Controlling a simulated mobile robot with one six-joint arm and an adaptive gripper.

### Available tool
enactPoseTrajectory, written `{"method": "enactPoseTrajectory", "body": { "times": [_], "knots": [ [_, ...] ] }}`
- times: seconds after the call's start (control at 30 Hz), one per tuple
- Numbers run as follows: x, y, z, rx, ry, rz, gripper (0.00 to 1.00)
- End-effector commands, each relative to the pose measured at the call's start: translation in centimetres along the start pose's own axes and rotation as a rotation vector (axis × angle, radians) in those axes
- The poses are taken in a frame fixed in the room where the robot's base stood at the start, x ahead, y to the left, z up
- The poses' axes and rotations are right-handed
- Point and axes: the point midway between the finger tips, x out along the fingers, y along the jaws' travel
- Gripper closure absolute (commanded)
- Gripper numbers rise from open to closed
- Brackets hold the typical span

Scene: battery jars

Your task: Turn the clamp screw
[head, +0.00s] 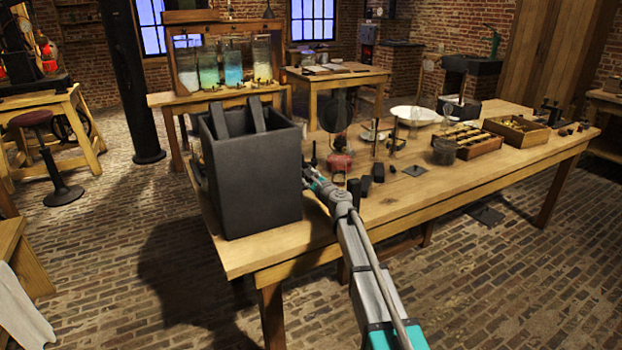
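My gripper (308,174) is over the near left part of the wooden table (460,208), just right of a large dark grey open-topped box (255,182). It is small and seen from behind, so I cannot tell whether its fingers are open or shut, or whether it touches anything. I cannot make out a clamp screw. Battery jars (233,62) with blue and greenish liquid stand in a wooden stand on a bench at the back left, with small dark and brassy fittings near them.
Two dark slabs stick up from the box. Right of my gripper are a red-based glass item (339,160), small dark blocks (378,172) and a white dish (415,115). Wooden trays (517,130) sit farther right. The table's front right strip is clear.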

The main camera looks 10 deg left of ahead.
Motion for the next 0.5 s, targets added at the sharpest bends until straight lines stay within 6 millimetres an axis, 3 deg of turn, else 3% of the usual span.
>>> {"method": "enactPoseTrajectory", "body": {
  "times": [0.03,0.17,0.2,0.5],
  "knots": [
    [0.16,-0.23,-0.13,0.002,0.003,-0.004,0.43],
    [0.12,-0.16,-0.09,0.001,0.002,-0.003,0.19],
    [0.11,-0.14,-0.07,0.001,0.002,-0.003,0.17],
    [0.06,-0.02,0.00,0.001,0.000,0.000,0.17]
  ]
}}
